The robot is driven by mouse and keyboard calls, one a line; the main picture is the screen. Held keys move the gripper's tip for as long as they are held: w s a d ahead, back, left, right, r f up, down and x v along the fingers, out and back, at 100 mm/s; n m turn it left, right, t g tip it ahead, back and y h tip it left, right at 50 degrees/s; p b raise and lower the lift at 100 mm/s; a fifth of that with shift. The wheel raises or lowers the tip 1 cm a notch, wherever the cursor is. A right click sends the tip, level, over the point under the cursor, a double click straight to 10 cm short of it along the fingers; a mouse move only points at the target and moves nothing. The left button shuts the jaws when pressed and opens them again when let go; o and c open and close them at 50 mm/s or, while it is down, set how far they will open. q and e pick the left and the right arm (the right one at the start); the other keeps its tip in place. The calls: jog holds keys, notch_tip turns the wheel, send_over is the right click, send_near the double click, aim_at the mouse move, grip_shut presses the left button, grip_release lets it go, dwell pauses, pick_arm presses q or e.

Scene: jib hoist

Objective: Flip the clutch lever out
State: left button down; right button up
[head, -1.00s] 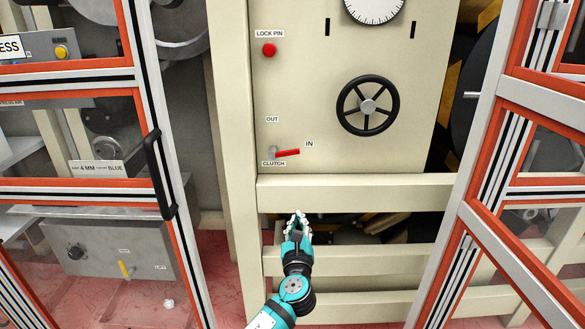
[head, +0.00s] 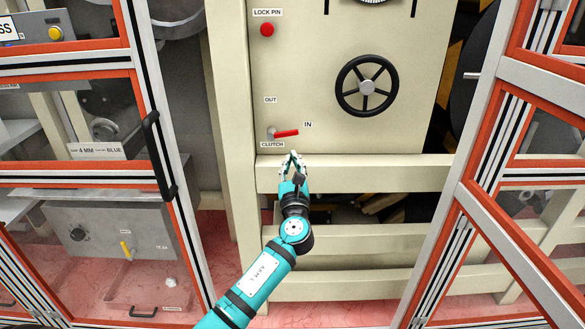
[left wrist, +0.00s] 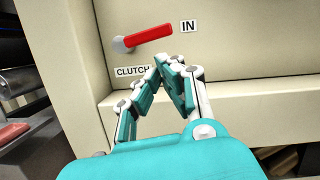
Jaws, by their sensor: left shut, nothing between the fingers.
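The clutch lever (head: 286,133) is a short red handle on a grey pivot, low on the cream panel. It points right toward the "IN" label (head: 308,125); the "OUT" label (head: 270,100) is above the pivot. The lever also shows in the left wrist view (left wrist: 148,35), above the fingers. My left gripper (head: 292,156) is shut and empty, just below the lever and the "CLUTCH" label (head: 272,145), apart from the lever. In the left wrist view its fingertips (left wrist: 168,62) meet near that label. My right gripper is not in view.
A black handwheel (head: 367,88) and a red lock pin knob (head: 267,30) sit higher on the panel. A cream beam (head: 370,174) crosses below it. Open red-framed doors stand left, with a black handle (head: 160,155), and right.

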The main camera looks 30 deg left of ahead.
aim_at(283, 132)
pick_arm(q)
jog(key=x, duration=0.5)
jog(key=shift+a, duration=0.15)
